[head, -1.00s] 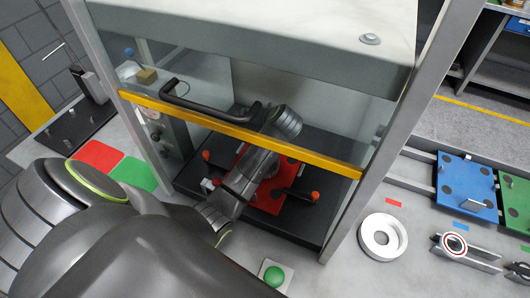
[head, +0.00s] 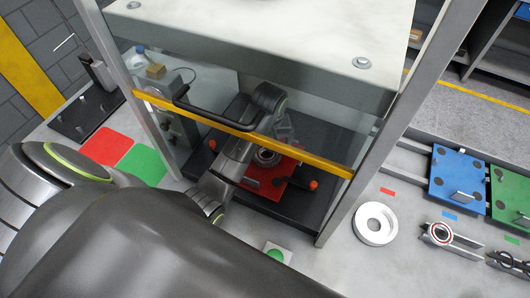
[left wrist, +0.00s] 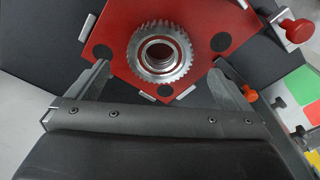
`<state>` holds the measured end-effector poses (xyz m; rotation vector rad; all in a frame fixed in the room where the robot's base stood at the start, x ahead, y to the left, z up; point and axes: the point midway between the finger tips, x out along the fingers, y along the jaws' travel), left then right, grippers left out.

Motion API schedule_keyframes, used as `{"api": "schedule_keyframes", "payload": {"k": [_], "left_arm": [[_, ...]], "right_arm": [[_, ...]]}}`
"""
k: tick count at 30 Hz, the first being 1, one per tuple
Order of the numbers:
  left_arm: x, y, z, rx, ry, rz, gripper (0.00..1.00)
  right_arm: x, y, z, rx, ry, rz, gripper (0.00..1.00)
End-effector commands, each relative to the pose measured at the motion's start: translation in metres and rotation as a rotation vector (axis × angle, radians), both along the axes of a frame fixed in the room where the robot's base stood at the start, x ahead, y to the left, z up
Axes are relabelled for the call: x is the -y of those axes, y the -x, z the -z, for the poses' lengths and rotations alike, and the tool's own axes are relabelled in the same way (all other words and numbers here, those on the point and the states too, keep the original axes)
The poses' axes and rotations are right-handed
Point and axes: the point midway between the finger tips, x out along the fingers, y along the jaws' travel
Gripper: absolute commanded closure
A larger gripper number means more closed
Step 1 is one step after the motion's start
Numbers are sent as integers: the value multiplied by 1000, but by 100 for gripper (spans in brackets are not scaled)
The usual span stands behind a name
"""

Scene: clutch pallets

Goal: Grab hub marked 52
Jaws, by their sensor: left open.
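A metal toothed hub (head: 266,157) sits on a red pallet (head: 262,186) inside the glazed enclosure. In the left wrist view the hub (left wrist: 160,53) shows its toothed rim and round bore; no number is legible on it. The red pallet (left wrist: 121,73) lies under it. My left arm reaches in beneath the yellow-edged guard. My left gripper (left wrist: 161,68) is open, with its two fingers apart on either side of the view below the hub, holding nothing. Whether the fingertips are level with the hub I cannot tell. My right gripper is out of view.
The guard's yellow edge (head: 237,132) and black handle (head: 200,113) are close to my arm. A red knob (left wrist: 298,31) and an orange knob (left wrist: 249,146) stand beside the pallet. A white ring (head: 374,224) and blue pallet (head: 458,178) are outside, right.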

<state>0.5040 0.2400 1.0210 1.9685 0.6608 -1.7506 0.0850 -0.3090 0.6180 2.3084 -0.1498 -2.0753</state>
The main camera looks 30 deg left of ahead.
Motion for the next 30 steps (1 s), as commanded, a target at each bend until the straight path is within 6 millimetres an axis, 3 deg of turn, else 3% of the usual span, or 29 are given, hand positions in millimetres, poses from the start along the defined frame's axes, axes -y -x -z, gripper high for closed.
{"api": "schedule_keyframes", "payload": {"k": [13, 23, 30], "left_arm": [[-6, -7, 47, 0, -1, 0, 0], [-7, -8, 53, 4, -2, 1, 0], [-7, -8, 53, 3, -3, 1, 30]], "right_arm": [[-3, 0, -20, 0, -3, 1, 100], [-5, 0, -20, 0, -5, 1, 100], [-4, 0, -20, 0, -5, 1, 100]]}}
